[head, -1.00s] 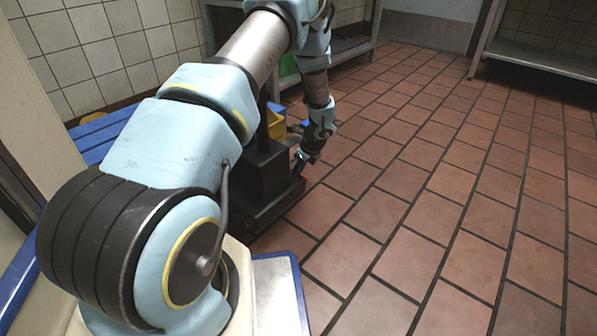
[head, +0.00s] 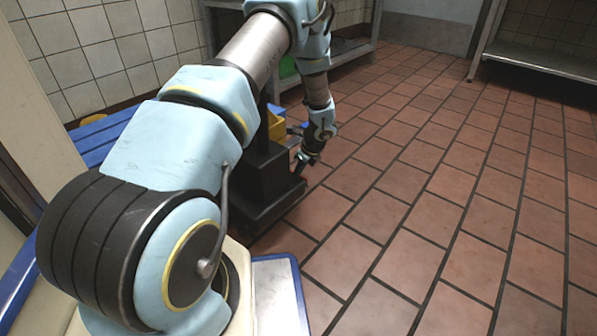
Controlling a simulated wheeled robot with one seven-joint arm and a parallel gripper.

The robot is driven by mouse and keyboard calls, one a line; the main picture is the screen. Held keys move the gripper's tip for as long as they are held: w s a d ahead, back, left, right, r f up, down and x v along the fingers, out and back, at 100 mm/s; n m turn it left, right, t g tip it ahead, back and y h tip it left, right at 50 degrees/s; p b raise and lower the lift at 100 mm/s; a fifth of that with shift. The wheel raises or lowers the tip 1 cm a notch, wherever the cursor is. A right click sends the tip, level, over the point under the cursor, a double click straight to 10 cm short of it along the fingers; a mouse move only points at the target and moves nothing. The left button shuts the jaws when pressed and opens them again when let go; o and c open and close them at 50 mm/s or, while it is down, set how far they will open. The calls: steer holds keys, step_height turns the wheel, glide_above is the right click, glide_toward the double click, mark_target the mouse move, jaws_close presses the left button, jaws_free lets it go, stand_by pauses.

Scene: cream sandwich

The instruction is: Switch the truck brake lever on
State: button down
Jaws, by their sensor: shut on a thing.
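My gripper (head: 302,163) is low near the floor, at the right edge of a dark, low body with an upright post (head: 262,185). It points down and to the left. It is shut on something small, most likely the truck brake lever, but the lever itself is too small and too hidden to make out. I cannot tell which way the lever is set. My arm crosses the left half of the head view and hides much of what lies behind it.
A yellow container (head: 276,125) stands behind the dark post. Blue slats (head: 112,132) lie at the left by the tiled wall. A metal shelf (head: 545,62) stands at the back right. The red tile floor (head: 430,220) is open in the middle and right.

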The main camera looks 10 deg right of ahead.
steer(key=shift+s+d+t, duration=0.1)
steer(key=shift+d+t, duration=0.05)
steer(key=shift+t, duration=0.15)
stand_by(0.8)
steer(key=shift+s+d+r+t+y+b, duration=0.1)
steer(key=shift+s+d+t+y+b, duration=0.15)
steer(key=shift+t+y+b, duration=0.45)
steer(key=shift+s+d+r+t+y+b, duration=0.15)
steer(key=shift+r+t+y+b, duration=0.05)
steer(key=shift+t+y, duration=0.4)
steer(key=shift+s+d+r+t+y+b, duration=0.1)
steer(key=shift+s+r+t+y+b, duration=0.1)
steer(key=shift+t+y, duration=0.35)
steer(key=shift+s+d+t+y, duration=0.1)
steer(key=shift+s+t+y, duration=0.05)
steer(key=shift+t+y, duration=0.35)
steer(key=shift+s+d+t+y, duration=0.1)
steer(key=shift+t+y, duration=0.15)
steer(key=shift+t, duration=0.3)
steer(key=shift+s+d+t+y+b, duration=0.2)
steer(key=shift+t+y+b, duration=0.1)
steer(key=shift+t+y, duration=0.35)
steer(key=shift+s+d+t+y+b, duration=0.15)
steer(key=shift+s+t+y+b, duration=0.1)
steer(key=shift+t+y, duration=0.4)
steer(key=c, duration=1.3)
jaws_free()
steer(key=shift+o, duration=0.2)
